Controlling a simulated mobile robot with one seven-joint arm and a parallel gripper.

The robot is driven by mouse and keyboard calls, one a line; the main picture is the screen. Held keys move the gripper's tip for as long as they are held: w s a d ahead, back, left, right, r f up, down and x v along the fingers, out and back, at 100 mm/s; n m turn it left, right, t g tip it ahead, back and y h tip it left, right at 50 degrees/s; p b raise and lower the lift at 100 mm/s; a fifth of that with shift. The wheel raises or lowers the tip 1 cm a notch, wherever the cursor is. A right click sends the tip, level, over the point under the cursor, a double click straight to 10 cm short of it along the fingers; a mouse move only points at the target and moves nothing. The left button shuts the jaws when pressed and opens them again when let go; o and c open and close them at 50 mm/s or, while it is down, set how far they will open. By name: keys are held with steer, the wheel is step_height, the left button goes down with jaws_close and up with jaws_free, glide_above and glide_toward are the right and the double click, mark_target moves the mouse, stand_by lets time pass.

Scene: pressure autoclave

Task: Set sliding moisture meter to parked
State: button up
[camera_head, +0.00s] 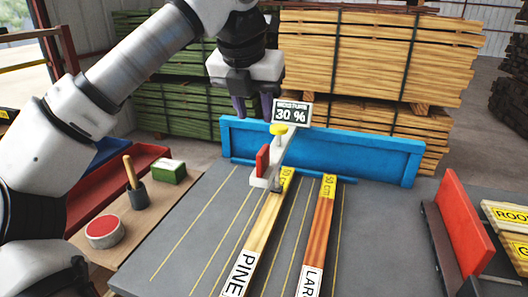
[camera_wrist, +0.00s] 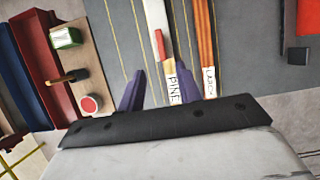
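The moisture meter (camera_head: 262,183) is a light grey arm with a red upright tab (camera_head: 262,160), a yellow knob (camera_head: 278,129) and a display (camera_head: 292,114) reading 30 %. It sits over the far end of the plank labelled PINE (camera_head: 257,225), in front of the blue rail (camera_head: 385,160). Its red tab also shows in the wrist view (camera_wrist: 159,44). My gripper (camera_head: 252,106) is above and behind the meter, slightly left of the display. Its purple fingers are apart and empty, as the wrist view (camera_wrist: 160,70) also shows. Whether the meter's tip touches the plank is unclear.
The plank labelled LAR... (camera_head: 320,225) lies right of the pine on the grey table (camera_head: 190,235). A red upright plate (camera_head: 463,225) stands at right. At left, a side table holds a brush (camera_head: 135,185), a green box (camera_head: 169,172) and a round red-topped tin (camera_head: 104,231). The table's left part is clear.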

mark_target(263, 150)
steer(key=x, duration=1.2)
steer(key=shift+w+d+f+p, duration=0.1)
steer(key=shift+d+f+p, duration=0.1)
steer(key=shift+f+p, duration=0.15)
steer(key=shift+c, duration=0.3)
jaws_close()
